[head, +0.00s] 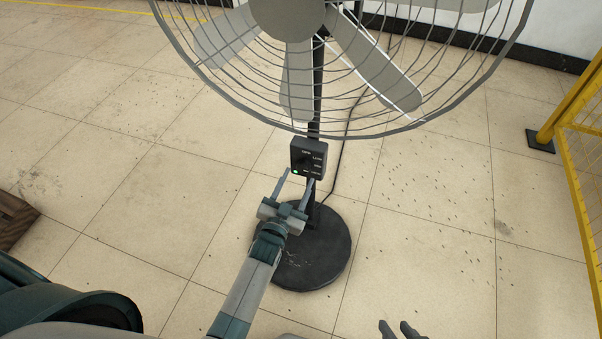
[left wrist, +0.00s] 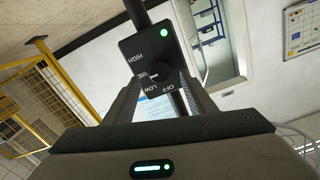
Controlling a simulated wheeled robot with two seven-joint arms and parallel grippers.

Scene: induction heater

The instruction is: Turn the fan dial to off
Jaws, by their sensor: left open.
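The fan's dark control box (head: 308,158) is on the pole below the fan cage, with a lit green light. In the left wrist view, the box shows the round dial (left wrist: 156,75) and the labels HIGH, LOW and OFF, plus one partly hidden label. A pale mark on the dial seems to point left towards that label, not at OFF. My left gripper (head: 298,176) is open just in front of the box, its fingers on either side of the dial. I cannot tell whether they touch it. My right gripper (head: 399,329) shows only its fingertips at the bottom edge.
The fan's cage (head: 400,130) overhangs the box closely. Its round black base (head: 325,262) stands on the tiled floor under my left gripper. A cable runs behind the pole. A yellow fence (head: 575,110) is at the right, and a wooden pallet (head: 14,222) at the left.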

